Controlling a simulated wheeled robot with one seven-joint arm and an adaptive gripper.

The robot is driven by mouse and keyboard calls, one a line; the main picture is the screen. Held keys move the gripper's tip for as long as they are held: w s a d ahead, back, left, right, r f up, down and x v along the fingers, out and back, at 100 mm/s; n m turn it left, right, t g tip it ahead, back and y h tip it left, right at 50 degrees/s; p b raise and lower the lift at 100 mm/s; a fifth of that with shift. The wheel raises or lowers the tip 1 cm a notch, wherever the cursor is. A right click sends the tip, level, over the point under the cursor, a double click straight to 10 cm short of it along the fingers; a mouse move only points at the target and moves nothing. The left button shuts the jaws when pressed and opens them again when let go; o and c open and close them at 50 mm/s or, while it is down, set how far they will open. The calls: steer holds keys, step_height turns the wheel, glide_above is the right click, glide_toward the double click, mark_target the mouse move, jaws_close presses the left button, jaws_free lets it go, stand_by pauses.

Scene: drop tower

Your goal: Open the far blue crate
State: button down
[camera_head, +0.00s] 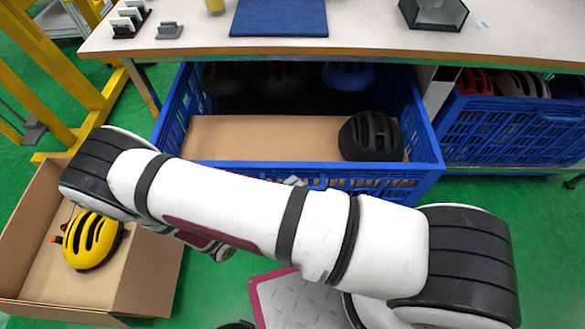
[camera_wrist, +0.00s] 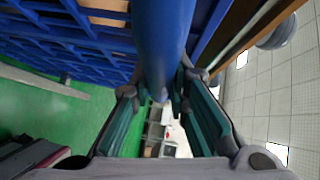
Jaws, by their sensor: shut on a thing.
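The middle blue crate (camera_head: 427,150) sticks out from under the table. Its inside shows from above, with a brown cardboard-coloured floor and a black helmet (camera_head: 369,136) at the front right. A second blue crate (camera_head: 515,135) stands under the table at the right, with helmets in it. In the wrist view a blue rim bar (camera_wrist: 158,40) of a crate runs between the fingers of my gripper (camera_wrist: 158,90), which is shut on it. In the head view my arm hides most of my gripper; a small grey-white part shows at the middle crate's front rim.
The table (camera_head: 370,35) overhangs both crates and carries a blue mat (camera_head: 280,17) and a dark tray (camera_head: 433,12). A cardboard box (camera_head: 150,275) with a yellow helmet (camera_head: 92,240) stands on the green floor at the left. Yellow posts (camera_head: 60,75) rise behind it.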

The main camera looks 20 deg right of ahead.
steer(key=s+a, duration=0.2)
steer(key=s, duration=0.5)
steer(key=s+a, duration=0.2)
steer(key=s, duration=0.5)
steer(key=shift+s+a, duration=0.2)
steer(key=shift+a, duration=0.2)
steer(key=c, duration=1.5)
jaws_free()
steer(key=shift+c, duration=0.2)
steer(key=v, duration=1.2)
steer(key=shift+r, duration=0.1)
